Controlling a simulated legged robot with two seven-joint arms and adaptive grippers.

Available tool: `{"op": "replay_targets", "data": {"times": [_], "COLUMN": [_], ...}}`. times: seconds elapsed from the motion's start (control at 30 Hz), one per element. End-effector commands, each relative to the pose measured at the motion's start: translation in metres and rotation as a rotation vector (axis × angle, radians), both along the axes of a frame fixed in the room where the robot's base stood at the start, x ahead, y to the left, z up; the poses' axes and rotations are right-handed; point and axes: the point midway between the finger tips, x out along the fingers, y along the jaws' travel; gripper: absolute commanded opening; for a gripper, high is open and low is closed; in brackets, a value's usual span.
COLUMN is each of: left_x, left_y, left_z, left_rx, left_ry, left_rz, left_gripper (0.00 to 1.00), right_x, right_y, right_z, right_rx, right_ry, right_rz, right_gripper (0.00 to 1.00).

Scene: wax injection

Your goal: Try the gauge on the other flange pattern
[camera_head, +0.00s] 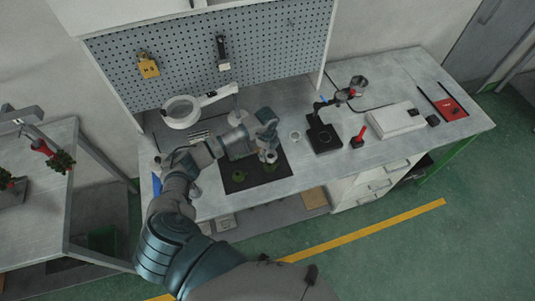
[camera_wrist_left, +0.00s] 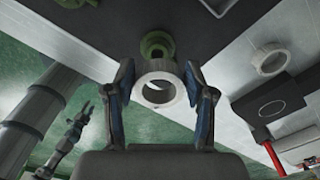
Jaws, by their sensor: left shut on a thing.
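My left gripper (camera_head: 266,148) is shut on a pale grey ring gauge (camera_head: 268,156) over the dark mat (camera_head: 250,184). In the left wrist view the ring gauge (camera_wrist_left: 161,88) sits between the two fingertips (camera_wrist_left: 160,92), its hole facing the camera. A green flange pattern (camera_wrist_left: 156,44) shows just beyond the ring, partly covered by it; I cannot tell whether they touch. In the head view this pattern (camera_head: 271,169) lies just below the ring. The other green flange pattern (camera_head: 238,176) is on the mat to the left.
A second pale ring (camera_head: 296,135) stands on the bench right of the mat. Further right are a black stand (camera_head: 323,136), a red-handled tool (camera_head: 359,136) and a white box (camera_head: 395,119). A ring-shaped lamp (camera_head: 181,111) stands behind my left arm.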

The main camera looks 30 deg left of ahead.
Motion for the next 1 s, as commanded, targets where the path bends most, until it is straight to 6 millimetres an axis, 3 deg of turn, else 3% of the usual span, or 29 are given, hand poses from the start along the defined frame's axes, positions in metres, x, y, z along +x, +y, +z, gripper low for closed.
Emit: {"op": "replay_targets", "data": {"times": [0.17, 0.53, 0.8, 1.0], "left_x": [-0.001, -0.001, -0.001, -0.001], "left_y": [0.0, -0.003, -0.001, -0.001], "left_z": [0.002, -0.026, -0.048, -0.05], "left_rx": [0.001, 0.002, 0.0, 0.0], "left_ry": [-0.001, 0.0, -0.001, -0.001], "left_rz": [-0.001, -0.003, -0.002, -0.002], "left_gripper": [0.12, 0.12, 0.12, 0.12], "right_x": [0.007, -0.018, -0.012, -0.009], "right_y": [0.0, 0.001, 0.001, 0.001], "right_z": [0.003, -0.015, -0.026, -0.026], "right_rx": [0.001, -0.001, 0.0, 0.001], "right_ry": [-0.01, 0.026, 0.019, 0.015], "right_rz": [0.0, -0.001, -0.001, -0.001], "right_gripper": [0.4, 0.4, 0.4, 0.4]}}
